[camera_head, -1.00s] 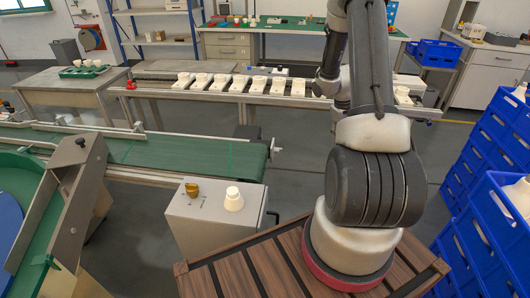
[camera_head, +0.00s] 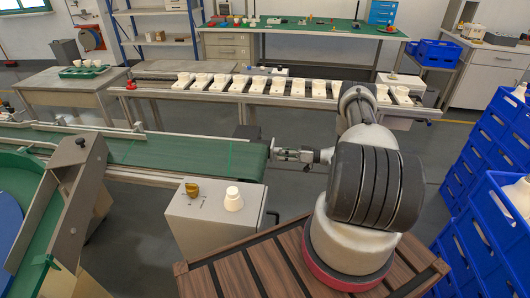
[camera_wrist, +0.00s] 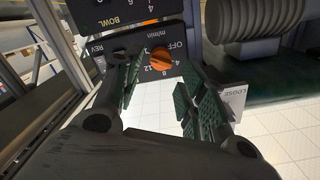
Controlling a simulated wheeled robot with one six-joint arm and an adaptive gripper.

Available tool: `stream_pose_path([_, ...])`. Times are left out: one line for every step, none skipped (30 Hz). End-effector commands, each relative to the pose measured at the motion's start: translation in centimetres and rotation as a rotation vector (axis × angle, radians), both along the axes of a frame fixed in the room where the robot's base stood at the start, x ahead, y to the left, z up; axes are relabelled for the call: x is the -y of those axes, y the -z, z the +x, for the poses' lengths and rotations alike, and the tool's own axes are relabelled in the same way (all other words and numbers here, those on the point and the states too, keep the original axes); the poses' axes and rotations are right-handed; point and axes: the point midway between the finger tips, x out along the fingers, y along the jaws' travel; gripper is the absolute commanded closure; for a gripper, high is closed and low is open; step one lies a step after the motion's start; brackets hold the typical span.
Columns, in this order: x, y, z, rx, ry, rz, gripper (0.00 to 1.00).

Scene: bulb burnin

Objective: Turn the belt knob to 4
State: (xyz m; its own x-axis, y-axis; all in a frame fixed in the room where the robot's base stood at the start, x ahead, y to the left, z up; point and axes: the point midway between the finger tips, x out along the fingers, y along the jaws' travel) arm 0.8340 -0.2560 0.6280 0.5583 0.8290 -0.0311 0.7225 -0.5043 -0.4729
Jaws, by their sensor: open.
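The belt knob (camera_wrist: 160,60) is small and orange. It sits on a dark panel (camera_wrist: 132,42) marked m/min, OFF, 4, 8, 12 and REV. My gripper (camera_wrist: 162,78) is open, its two green-padded fingers on either side of the knob in the wrist view. I cannot tell whether they touch it, nor which mark the knob points to. In the head view my gripper (camera_head: 280,154) is at the right end of the green belt conveyor (camera_head: 190,152); the knob cannot be made out there.
A second panel marked BOWL (camera_wrist: 120,12) lies just above the belt panel. A grey box (camera_head: 213,222) with a white bulb-shaped piece (camera_head: 233,199) stands in front. Blue crates (camera_head: 487,140) are stacked at right.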

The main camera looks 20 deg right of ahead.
Motion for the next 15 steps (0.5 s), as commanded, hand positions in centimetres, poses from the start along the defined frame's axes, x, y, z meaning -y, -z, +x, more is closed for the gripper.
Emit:
stream_pose_path([-0.1, -0.6, 0.0, 0.004, -0.001, 0.027, 0.59])
stream_pose_path([-0.2, -0.8, 0.1, 0.002, -0.003, 0.039, 0.59])
stream_pose_path([-0.4, -0.9, 0.2, -0.004, -0.003, 0.046, 0.59])
stream_pose_path([-0.7, -0.9, 0.4, -0.007, -0.002, 0.047, 0.59])
stream_pose_path([-1.0, -0.9, 0.6, -0.008, -0.002, 0.047, 0.59])
stream_pose_path([-1.5, -0.9, 0.9, -0.008, -0.003, 0.047, 0.59])
stream_pose_path([-2.0, -0.8, 1.2, -0.008, -0.003, 0.046, 0.59])
stream_pose_path([-2.4, -0.9, 1.5, -0.008, -0.002, 0.046, 0.59])
stream_pose_path([-3.0, -0.8, 1.9, -0.008, -0.004, 0.046, 0.59])
stream_pose_path([-3.4, -0.8, 2.3, -0.008, -0.002, 0.046, 0.59])
stream_pose_path([-3.8, -0.8, 2.5, -0.008, -0.002, 0.046, 0.59])
stream_pose_path([-4.4, -0.8, 2.9, -0.008, -0.003, 0.045, 0.59])
stream_pose_path([-4.8, -0.8, 3.1, -0.008, -0.002, 0.045, 0.59])
stream_pose_path([-5.1, -0.8, 3.4, -0.008, -0.001, 0.045, 0.59])
stream_pose_path([-5.5, -0.8, 3.7, -0.009, -0.002, 0.045, 0.59])
